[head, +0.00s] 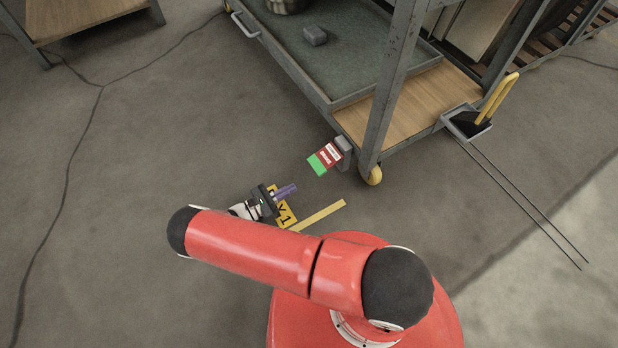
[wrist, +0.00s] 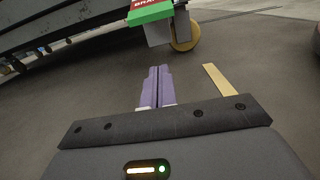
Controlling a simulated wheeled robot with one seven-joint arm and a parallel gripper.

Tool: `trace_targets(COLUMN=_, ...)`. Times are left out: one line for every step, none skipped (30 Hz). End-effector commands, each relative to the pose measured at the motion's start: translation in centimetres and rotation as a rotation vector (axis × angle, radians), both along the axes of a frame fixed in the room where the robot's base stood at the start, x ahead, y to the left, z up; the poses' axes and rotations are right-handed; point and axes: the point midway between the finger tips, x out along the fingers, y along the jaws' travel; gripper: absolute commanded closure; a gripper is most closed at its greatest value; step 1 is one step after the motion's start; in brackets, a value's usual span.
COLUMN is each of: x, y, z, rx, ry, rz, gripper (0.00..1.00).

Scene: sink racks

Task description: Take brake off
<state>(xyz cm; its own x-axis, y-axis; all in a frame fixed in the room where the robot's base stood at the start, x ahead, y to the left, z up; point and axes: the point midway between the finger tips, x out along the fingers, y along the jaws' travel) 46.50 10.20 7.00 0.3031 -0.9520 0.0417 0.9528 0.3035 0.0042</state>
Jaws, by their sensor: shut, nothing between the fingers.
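The brake (head: 327,156) is a small red, white and green labelled block on a grey bracket at the cart's near lower corner, next to a yellow caster wheel (head: 371,174). In the wrist view the brake's green edge (wrist: 151,13) shows at the top, with the wheel (wrist: 184,34) to its right. My gripper (head: 287,190) has purple fingers and is shut and empty. It is low over the floor, to the lower left of the brake and apart from it. In the wrist view the closed fingers (wrist: 155,85) point up toward the brake.
The grey cart (head: 349,99) has a tray and a wooden shelf (head: 414,108). A yellow strip (head: 318,217) lies on the floor beside my gripper. A black holder with a yellow handle (head: 493,98) is at the cart's right end.

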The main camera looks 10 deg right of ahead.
Motion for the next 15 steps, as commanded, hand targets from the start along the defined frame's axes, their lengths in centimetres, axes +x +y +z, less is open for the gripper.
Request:
trace_targets(x=0.0, y=-0.2, z=-0.2, rx=-0.009, ry=0.002, rz=0.007, gripper=1.0)
trace_targets(x=0.1, y=-0.3, z=-0.2, rx=-0.01, ry=0.002, rz=0.009, gripper=1.0)
trace_targets(x=0.2, y=-0.6, z=-0.2, rx=-0.012, ry=0.002, rz=0.009, gripper=1.0)
trace_targets(x=0.3, y=-0.9, z=-0.1, rx=-0.011, ry=0.002, rz=0.008, gripper=1.0)
trace_targets(x=0.4, y=-1.3, z=-0.1, rx=-0.011, ry=0.003, rz=0.007, gripper=1.0)
trace_targets(x=0.5, y=-1.9, z=-0.1, rx=-0.012, ry=0.003, rz=0.006, gripper=1.0)
trace_targets(x=0.7, y=-2.4, z=0.0, rx=-0.011, ry=0.003, rz=0.005, gripper=1.0)
trace_targets(x=0.8, y=-2.9, z=0.0, rx=-0.01, ry=0.003, rz=0.005, gripper=1.0)
trace_targets(x=1.1, y=-3.7, z=0.0, rx=-0.012, ry=0.003, rz=0.005, gripper=1.0)
trace_targets(x=1.3, y=-4.4, z=0.1, rx=-0.011, ry=0.002, rz=0.005, gripper=1.0)
trace_targets(x=1.5, y=-5.0, z=0.1, rx=-0.012, ry=0.003, rz=0.005, gripper=1.0)
trace_targets(x=1.8, y=-5.8, z=0.1, rx=-0.01, ry=0.003, rz=0.005, gripper=1.0)
trace_targets(x=2.0, y=-6.5, z=0.2, rx=-0.012, ry=0.003, rz=0.004, gripper=1.0)
trace_targets(x=2.2, y=-7.1, z=0.2, rx=-0.011, ry=0.003, rz=0.004, gripper=1.0)
trace_targets(x=2.4, y=-7.9, z=0.2, rx=-0.012, ry=0.004, rz=0.004, gripper=1.0)
